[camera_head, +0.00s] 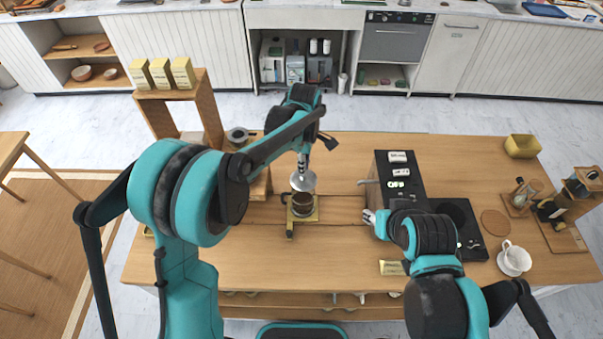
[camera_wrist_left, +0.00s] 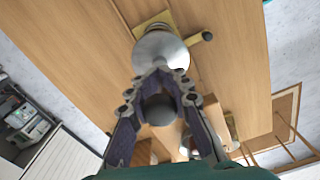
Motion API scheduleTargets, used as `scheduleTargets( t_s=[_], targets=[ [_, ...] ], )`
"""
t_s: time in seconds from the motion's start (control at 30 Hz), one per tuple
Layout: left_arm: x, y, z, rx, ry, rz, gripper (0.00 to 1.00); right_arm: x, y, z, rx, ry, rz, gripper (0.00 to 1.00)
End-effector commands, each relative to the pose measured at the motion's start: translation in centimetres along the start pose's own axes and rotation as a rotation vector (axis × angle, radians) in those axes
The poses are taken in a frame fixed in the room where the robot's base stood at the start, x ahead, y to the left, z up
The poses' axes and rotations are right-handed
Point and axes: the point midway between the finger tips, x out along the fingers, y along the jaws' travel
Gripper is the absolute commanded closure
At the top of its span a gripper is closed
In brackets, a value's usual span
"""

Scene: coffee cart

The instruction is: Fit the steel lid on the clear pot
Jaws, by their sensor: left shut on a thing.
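The steel lid (camera_head: 303,181) is a shiny round disc held by my left gripper (camera_head: 303,162). It shows at the fingertips in the left wrist view (camera_wrist_left: 160,48), where my left gripper (camera_wrist_left: 160,73) is shut on it. The clear pot (camera_head: 303,205), with dark brown contents, stands on a small yellow-gold base on the table. In the head view the lid appears just above and behind the pot's mouth, seemingly apart from it. In the wrist view the lid hides the pot. My right gripper (camera_head: 371,217) is low near the black machine; its fingers are too small to read.
A black machine (camera_head: 396,185) with white labels stands to the right of the pot. A wooden shelf (camera_head: 200,100) with yellow boxes is at the left. A white cup (camera_head: 514,258) sits at the right. The table front (camera_head: 270,265) is clear.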

Motion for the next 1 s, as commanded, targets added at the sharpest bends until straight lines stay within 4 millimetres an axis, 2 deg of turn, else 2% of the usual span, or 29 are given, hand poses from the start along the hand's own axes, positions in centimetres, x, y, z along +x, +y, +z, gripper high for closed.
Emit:
scheduleTargets(
  t_s=[0.27, 0.7, 1.0],
  targets=[
    [0.8, 0.4, -0.1, -0.001, 0.0, 0.0, 1.0, 0.3, 0.0, 0.3, 0.0, 0.0, 0.0, 0.6],
    [5.2, 0.4, -0.1, -0.001, 0.0, 0.0, 1.0, 2.5, 0.0, 1.8, 0.0, 0.0, 0.0, 0.6],
    [5.7, 0.4, -0.1, -0.001, 0.0, 0.0, 1.0, 2.7, 0.0, 1.9, 0.0, 0.0, 0.0, 0.6]
  ],
)
